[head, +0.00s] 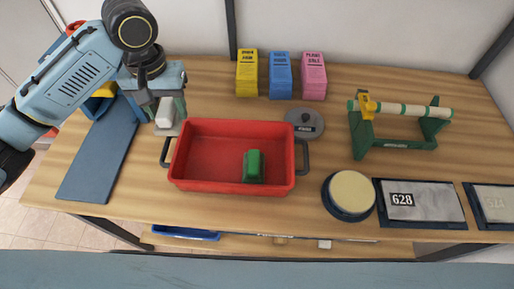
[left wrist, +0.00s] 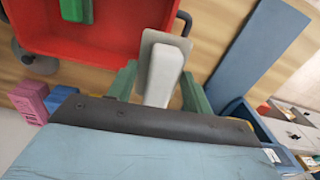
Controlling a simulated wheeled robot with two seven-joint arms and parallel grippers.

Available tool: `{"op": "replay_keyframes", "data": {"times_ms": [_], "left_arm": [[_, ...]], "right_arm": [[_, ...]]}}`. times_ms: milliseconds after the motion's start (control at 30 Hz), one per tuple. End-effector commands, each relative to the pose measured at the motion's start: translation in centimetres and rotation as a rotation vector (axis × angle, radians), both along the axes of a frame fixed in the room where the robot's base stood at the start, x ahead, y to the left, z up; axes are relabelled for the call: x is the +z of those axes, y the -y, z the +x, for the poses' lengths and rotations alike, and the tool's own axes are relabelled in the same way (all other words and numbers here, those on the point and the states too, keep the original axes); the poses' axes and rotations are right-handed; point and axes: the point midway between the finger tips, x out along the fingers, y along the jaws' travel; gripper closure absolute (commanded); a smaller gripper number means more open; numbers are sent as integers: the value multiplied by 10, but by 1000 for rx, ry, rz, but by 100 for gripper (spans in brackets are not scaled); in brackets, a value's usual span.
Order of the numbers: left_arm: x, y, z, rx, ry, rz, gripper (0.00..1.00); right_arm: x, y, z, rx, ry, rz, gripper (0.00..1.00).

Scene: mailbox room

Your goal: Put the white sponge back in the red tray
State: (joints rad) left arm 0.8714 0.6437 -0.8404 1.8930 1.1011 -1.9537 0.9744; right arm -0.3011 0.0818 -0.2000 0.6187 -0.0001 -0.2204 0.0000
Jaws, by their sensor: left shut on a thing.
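The white sponge (head: 165,112), a white block with a thin grey plate on its far face, is in my left gripper (head: 166,107). In the left wrist view the sponge (left wrist: 163,78) sits between the two green fingers (left wrist: 160,90), which are shut on it. The red tray (head: 221,182) is on the table, just right of and nearer than the gripper. The sponge is held by the tray's left handle, outside the tray's rim in the picture; its exact height is unclear. A green block (head: 253,166) lies in the tray's right part. My right gripper is out of view.
A blue board (head: 95,160) lies left of the tray. Yellow (head: 247,75), blue (head: 281,77) and pink (head: 313,77) boxes stand behind. A grey round lid (head: 306,122), green roller stand (head: 390,128), round pad (head: 350,193) and numbered plate (head: 425,202) are to the right.

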Motion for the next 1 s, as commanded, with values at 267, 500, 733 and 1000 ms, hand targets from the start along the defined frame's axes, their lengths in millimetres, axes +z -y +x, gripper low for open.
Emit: {"op": "replay_keyframes", "data": {"times_ms": [267, 500, 733, 1000], "left_arm": [[-14, 35, 1, 166, -6, -18, 71], [-37, 61, -12, 301, -7, -8, 71], [-58, 69, -19, 352, -6, 5, 71], [-107, 69, -19, 352, -4, 6, 71]], "right_arm": [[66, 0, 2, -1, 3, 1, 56], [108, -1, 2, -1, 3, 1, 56], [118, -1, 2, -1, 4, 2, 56], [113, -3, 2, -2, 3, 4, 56]]}}
